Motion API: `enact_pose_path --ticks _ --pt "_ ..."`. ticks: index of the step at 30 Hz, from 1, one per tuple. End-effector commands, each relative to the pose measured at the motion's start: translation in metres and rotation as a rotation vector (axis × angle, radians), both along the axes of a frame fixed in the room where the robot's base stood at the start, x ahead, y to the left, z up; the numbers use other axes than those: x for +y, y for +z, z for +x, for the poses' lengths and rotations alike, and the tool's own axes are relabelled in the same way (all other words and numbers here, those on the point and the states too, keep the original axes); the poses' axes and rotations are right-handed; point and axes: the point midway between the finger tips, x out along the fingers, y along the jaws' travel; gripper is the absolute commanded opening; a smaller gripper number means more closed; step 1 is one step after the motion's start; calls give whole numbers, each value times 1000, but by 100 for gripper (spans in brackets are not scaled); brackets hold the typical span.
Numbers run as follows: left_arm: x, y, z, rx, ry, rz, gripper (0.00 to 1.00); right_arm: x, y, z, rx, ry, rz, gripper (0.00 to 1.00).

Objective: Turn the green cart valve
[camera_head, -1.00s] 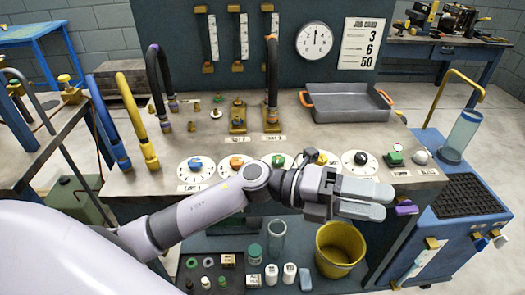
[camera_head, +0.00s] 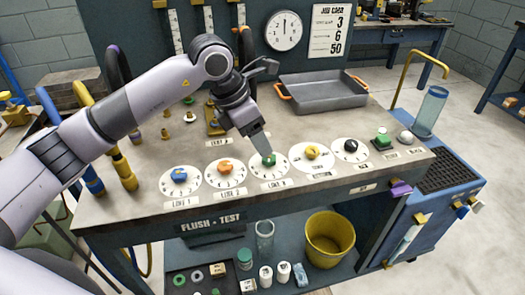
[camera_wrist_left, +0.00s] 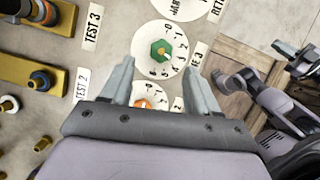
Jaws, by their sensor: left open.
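The green valve knob (camera_head: 268,159) sits on a white numbered dial (camera_head: 284,182), third from the left in the row along the front of the bench top. In the left wrist view, the green knob (camera_wrist_left: 161,52) lies beyond the gap between the fingertips. My left gripper (camera_head: 266,150) points down at it with its fingers apart and empty; whether it touches is not clear. The fingers also show open in the left wrist view (camera_wrist_left: 158,70). Part of my right arm, seemingly with its gripper (camera_wrist_left: 292,54), shows at that view's right edge, too small to judge.
Beside the green dial are an orange knob (camera_head: 225,167) on the left and a yellow knob (camera_head: 312,152) on the right. A blue knob (camera_head: 180,174) and a black knob (camera_head: 350,146) flank these. A grey tray (camera_head: 322,91) stands behind. A yellow bucket (camera_head: 328,238) is below.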

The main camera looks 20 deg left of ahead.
Motion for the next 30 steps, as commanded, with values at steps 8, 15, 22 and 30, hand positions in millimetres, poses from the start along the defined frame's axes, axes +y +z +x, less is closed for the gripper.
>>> enact_pose_path --ticks 8,15,22,30 --pt "-13 -40 10 5 -1 -3 60 -2 4 1 -6 -2 -3 0" --pt "-16 -52 14 2 -2 -3 60 -2 3 1 -7 -2 -4 0" --pt "-17 -52 14 2 -2 -3 47 -3 3 1 -5 -2 -6 0" --pt "-16 -52 14 1 -7 -4 4 -3 1 1 -4 -2 -5 0"
